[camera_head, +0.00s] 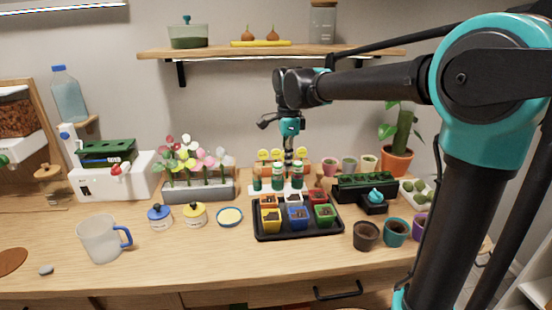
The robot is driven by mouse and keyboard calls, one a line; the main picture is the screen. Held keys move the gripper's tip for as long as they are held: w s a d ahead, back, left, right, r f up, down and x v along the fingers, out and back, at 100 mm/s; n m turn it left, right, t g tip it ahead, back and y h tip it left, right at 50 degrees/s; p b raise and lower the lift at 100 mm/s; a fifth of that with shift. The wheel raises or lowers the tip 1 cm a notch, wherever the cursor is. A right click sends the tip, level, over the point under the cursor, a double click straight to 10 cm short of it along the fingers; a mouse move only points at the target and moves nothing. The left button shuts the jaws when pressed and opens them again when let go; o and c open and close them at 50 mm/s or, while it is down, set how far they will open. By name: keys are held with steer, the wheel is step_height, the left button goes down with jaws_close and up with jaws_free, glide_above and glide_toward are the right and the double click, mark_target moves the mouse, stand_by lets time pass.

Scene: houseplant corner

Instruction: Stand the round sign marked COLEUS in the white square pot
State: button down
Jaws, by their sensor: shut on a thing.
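The black tray (257,234) on the table holds several small square pots in two rows. The white square pot (293,203) is in the middle of the back row, between an orange pot (268,202) and a red pot (316,196). Several round yellow signs (263,154) stand in a row behind the tray; their lettering is too small to read. My gripper (289,163) points down among these signs, behind the white pot. It is shut on what looks like one of the round signs, mostly hidden by the fingers; I cannot tell whether it is COLEUS.
Green-and-white bottles (278,176) in a white rack stand between the signs and the tray. Flowers in a grey planter (200,190) are to the left. Round pots (366,235) and a dark green planter box (365,187) are to the right. The shelf (220,53) hangs above.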

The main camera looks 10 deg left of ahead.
steer(key=shift+s+d+f, duration=0.15)
steer(key=shift+d, duration=0.1)
steer(key=shift+f, duration=2.45)
steer(key=shift+f, duration=1.7)
steer(key=c, duration=1.6)
jaws_free()
steer(key=shift+o, duration=0.5)
steer(key=o, duration=0.3)
step_height(320, 180, up, 7)
